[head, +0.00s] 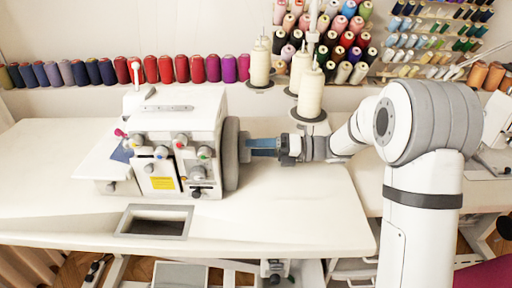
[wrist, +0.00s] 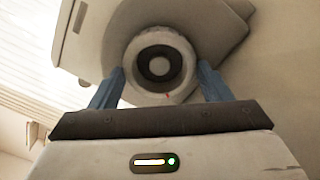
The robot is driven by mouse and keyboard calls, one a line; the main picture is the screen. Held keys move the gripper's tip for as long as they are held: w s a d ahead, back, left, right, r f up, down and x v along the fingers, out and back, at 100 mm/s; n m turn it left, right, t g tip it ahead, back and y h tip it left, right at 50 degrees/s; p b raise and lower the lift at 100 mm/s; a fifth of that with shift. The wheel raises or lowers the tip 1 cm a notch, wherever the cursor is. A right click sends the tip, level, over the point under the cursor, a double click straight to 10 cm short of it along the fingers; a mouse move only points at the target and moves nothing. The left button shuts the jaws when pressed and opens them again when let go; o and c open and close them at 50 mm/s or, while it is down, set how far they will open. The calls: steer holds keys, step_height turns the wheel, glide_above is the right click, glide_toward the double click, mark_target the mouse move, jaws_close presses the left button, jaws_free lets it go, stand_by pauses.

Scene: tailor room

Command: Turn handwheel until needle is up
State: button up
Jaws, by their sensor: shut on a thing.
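The white sewing machine (head: 172,130) stands on the white table, with coloured dials on its front. Its grey handwheel (head: 231,155) is on the right side. In the wrist view the handwheel's round hub (wrist: 160,64) faces me, with a dark ring, a pale centre and a small red mark at its lower rim. My gripper (head: 251,148) reaches in from the right. Its blue fingers lie on either side of the hub, and in the wrist view my gripper (wrist: 160,72) is shut on it. I cannot make out the needle or its height.
The white table (head: 290,215) has a rectangular opening (head: 154,222) at its front. Cream thread cones (head: 311,95) stand behind my arm. A row of coloured spools (head: 165,69) lines the back. The table's front right is clear.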

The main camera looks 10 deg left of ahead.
steer(key=m+p, duration=0.1)
steer(key=m, duration=0.2)
steer(key=shift+m, duration=0.3)
steer(key=m+p, duration=0.2)
steer(key=m, duration=0.1)
steer(key=shift+r+m, duration=0.15)
steer(key=shift+m, duration=0.15)
steer(key=m+p, duration=0.3)
steer(key=m, duration=0.1)
steer(key=shift+m+p, duration=0.3)
steer(key=shift+m, duration=0.1)
steer(key=shift+m+p, duration=0.5)
steer(key=shift+m, duration=0.3)
steer(key=o, duration=1)
steer(key=shift+c, duration=0.2)
steer(key=shift+d, duration=0.15)
steer(key=v, duration=0.7)
steer(key=shift+w+d, duration=0.1)
steer(key=shift+d, duration=0.25)
